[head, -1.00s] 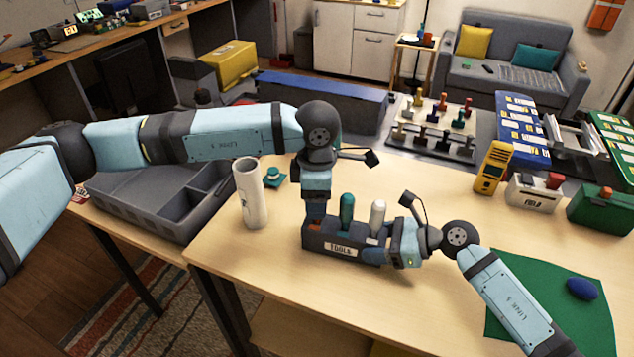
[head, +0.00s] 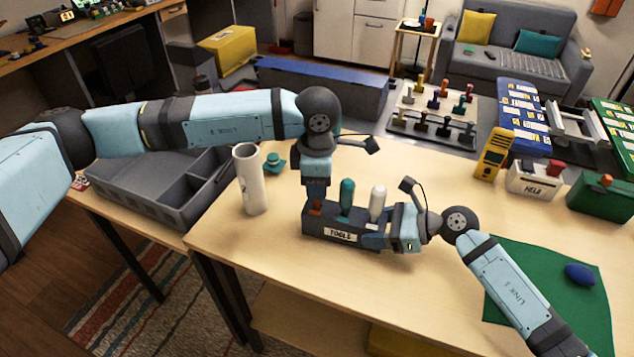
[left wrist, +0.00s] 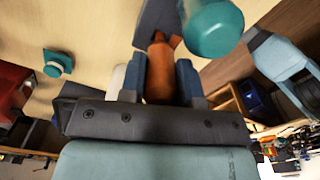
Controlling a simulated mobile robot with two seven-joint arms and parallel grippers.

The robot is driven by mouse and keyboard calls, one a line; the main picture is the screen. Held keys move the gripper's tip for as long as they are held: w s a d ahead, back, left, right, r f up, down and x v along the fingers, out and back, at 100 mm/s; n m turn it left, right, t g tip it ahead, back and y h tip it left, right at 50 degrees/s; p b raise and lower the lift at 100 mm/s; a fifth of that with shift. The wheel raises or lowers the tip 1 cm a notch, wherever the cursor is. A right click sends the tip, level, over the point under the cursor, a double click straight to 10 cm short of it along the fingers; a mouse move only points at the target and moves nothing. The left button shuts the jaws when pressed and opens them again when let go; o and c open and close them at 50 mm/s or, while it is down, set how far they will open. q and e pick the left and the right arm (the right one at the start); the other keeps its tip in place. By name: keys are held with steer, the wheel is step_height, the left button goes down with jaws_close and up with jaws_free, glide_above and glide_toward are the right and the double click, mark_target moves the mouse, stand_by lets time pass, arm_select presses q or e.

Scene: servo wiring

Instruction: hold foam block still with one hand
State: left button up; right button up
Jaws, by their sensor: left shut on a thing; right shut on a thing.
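The dark grey foam block (head: 318,228), labelled "TOOLS", lies on the wooden table and holds upright tool handles. A teal handle (head: 347,195) and a white handle (head: 377,203) stand in it; the teal one also shows in the left wrist view (left wrist: 215,32). My left gripper (head: 316,200) points down at the block's left end. In the left wrist view its fingers (left wrist: 160,72) are shut on an orange handle (left wrist: 157,78); the handle's lower end is hard to see. My right gripper (head: 376,238) is shut on the block's right end from the side.
A white tube (head: 251,180) stands left of the block, with a teal knob (head: 273,163) behind it. A grey compartment tray (head: 140,192) sits at the left. A yellow meter (head: 493,155) and boxes stand at the right. A green mat (head: 570,300) lies front right.

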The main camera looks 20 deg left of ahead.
arm_select(q)
steer(key=shift+r, duration=3.75)
arm_select(e)
steer(key=o, duration=1)
steer(key=shift+d, duration=0.1)
